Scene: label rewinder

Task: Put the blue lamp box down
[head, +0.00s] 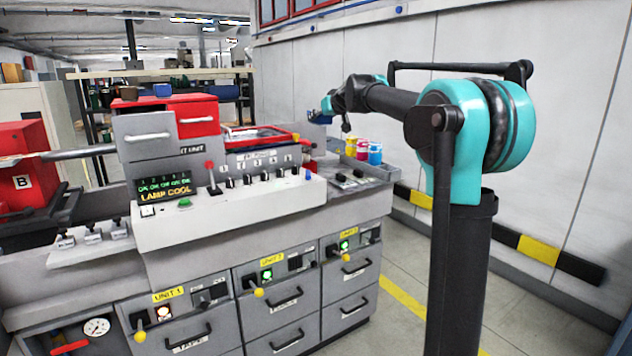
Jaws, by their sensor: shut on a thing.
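My gripper (331,104) is at the far side of the machine, in front of the white wall panels. It is small in the head view and partly hidden by my own arm. It is shut on a small dark blue box (318,117), which seems to be the blue lamp box. The box is held above the level of the machine's top, apart from the ink pots below. Its far side and the fingertips are hard to make out.
Yellow, magenta and blue pots (363,151) stand on a grey ledge (378,178) at the machine's right end. A red-rimmed unit (262,137) lies left of the gripper. The sloping control panel (240,200) carries knobs and a lever. A red box (165,106) stands further left.

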